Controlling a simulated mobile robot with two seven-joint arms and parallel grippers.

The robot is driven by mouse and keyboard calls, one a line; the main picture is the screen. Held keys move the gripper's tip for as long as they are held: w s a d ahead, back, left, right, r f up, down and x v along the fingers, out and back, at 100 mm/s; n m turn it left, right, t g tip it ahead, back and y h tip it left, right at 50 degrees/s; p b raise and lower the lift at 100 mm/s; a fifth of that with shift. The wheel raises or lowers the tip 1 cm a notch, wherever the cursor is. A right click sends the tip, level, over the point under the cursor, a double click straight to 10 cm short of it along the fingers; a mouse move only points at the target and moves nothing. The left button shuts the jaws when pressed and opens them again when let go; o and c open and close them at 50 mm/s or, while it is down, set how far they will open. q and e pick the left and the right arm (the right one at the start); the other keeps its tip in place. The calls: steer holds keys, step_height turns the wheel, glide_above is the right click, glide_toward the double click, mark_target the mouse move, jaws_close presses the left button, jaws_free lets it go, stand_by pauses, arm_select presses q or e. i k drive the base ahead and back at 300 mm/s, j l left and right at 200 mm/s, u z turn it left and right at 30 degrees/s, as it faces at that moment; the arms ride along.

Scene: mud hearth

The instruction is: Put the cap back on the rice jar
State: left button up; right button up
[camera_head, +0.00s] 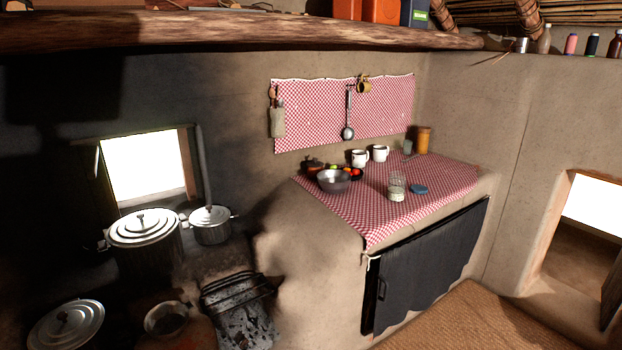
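A clear glass jar (397,187) with pale contents in its lower part stands upright on the red-and-white checked counter cloth (440,185). Its top looks uncovered. A flat blue cap (418,190) lies on the cloth just right of the jar, apart from it or nearly touching; I cannot tell which. Neither of my grippers is in view.
A metal bowl (333,180), small fruits or vegetables and two white mugs (360,158) stand left of and behind the jar. An orange canister (423,140) is at the back right. Lidded pots (144,228) stand on the hearth at left. The counter's front right is clear.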

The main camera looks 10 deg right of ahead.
mark_target(397, 180)
steer(key=i+l+u, duration=0.1)
steer(key=i+l, duration=0.2)
steer(key=l, duration=0.15)
steer(key=i+l, duration=0.3)
steer(key=l, duration=0.2)
steer(key=i+l+u, duration=0.15)
steer(key=i+l, duration=0.15)
steer(key=l, duration=0.15)
steer(key=i+l, duration=0.25)
steer(key=l, duration=0.25)
steer(key=i+l+u, duration=0.15)
steer(key=l, duration=0.4)
steer(key=i+l, duration=0.35)
steer(key=l, duration=0.2)
steer(key=i+l+u, duration=0.15)
steer(key=l, duration=0.35)
steer(key=i+l+u, duration=0.1)
steer(key=i+l, duration=0.15)
steer(key=l, duration=0.35)
